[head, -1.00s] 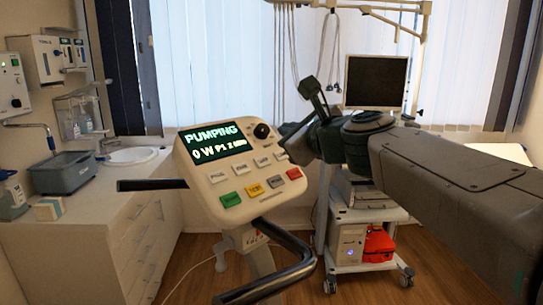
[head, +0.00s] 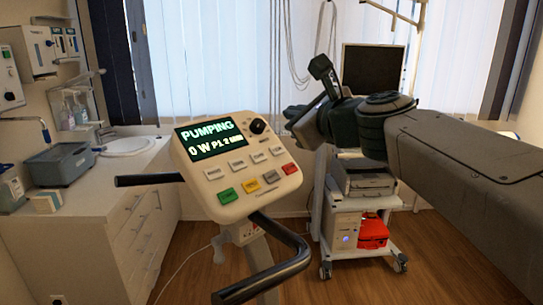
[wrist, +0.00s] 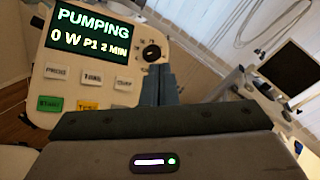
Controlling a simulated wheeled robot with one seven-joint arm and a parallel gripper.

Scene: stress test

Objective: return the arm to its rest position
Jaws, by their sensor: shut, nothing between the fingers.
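My gripper (head: 290,113) is at the end of my dark arm, which reaches in from the right in the head view. In the wrist view its fingers (wrist: 159,84) are together with nothing between them. They appear just right of the cream control panel (head: 237,168), near its dark knob (head: 258,127). I cannot tell the exact gap to the panel, but no contact shows. The panel's screen (head: 210,138) reads "PUMPING", "0 W" and "P1 2 MIN"; it also shows in the wrist view (wrist: 95,37).
Black handlebars (head: 290,270) stick out below and left of the panel. A white cart (head: 355,225) with a monitor (head: 373,70) and a red bag (head: 372,233) stands behind my arm. A counter (head: 85,190) with a sink is at left. Wooden floor shows at lower right.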

